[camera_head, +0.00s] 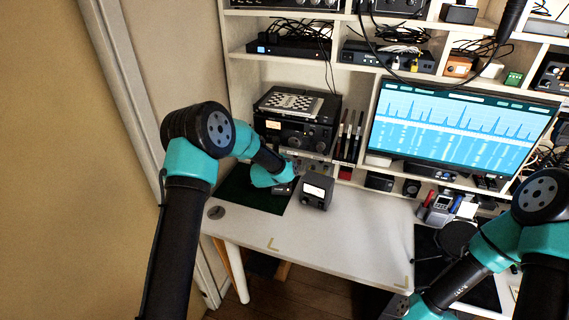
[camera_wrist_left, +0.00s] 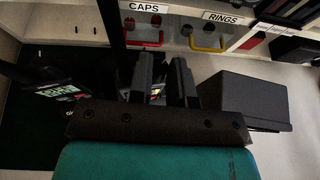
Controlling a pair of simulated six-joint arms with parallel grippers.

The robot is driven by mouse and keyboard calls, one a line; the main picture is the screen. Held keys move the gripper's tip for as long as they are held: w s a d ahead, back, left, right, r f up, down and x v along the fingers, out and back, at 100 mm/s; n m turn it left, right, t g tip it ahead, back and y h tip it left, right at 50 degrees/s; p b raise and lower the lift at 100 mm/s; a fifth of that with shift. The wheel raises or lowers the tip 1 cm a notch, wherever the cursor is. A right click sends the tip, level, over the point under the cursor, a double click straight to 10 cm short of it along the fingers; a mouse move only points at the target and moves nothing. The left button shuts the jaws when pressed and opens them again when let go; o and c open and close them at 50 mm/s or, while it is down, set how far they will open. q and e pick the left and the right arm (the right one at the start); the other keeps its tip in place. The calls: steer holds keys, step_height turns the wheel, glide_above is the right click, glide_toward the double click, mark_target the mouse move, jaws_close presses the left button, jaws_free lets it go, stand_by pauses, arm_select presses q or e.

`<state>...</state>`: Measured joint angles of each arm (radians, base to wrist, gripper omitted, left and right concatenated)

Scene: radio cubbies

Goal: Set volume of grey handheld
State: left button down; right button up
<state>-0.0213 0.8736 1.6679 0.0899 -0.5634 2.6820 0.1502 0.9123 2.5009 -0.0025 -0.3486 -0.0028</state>
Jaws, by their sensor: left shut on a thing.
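My left gripper (camera_head: 283,188) reaches down over the dark green mat (camera_head: 247,195) at the left of the desk. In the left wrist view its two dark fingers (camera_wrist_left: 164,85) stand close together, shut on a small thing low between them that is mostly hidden. A dark device with a lit greenish display (camera_wrist_left: 58,92) lies left of the fingers; I cannot tell whether it is the grey handheld. Another grey handheld-like unit (camera_head: 441,204) stands upright at the right. My right arm comes in at the lower right, its gripper out of view.
A dark meter box (camera_head: 317,190) stands close to the right of my left gripper. Behind are the CAPS drawer with a red handle (camera_wrist_left: 144,42) and the RINGS drawer with a yellow one (camera_wrist_left: 205,45). The white desk (camera_head: 350,235) is clear toward the front.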

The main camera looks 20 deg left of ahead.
arm_select(q)
steer(key=c, duration=1.1)
jaws_free()
steer(key=shift+o, duration=0.2)
steer(key=shift+d+n+y, duration=0.15)
steer(key=shift+n+y, duration=0.65)
steer(key=shift+y, duration=0.1)
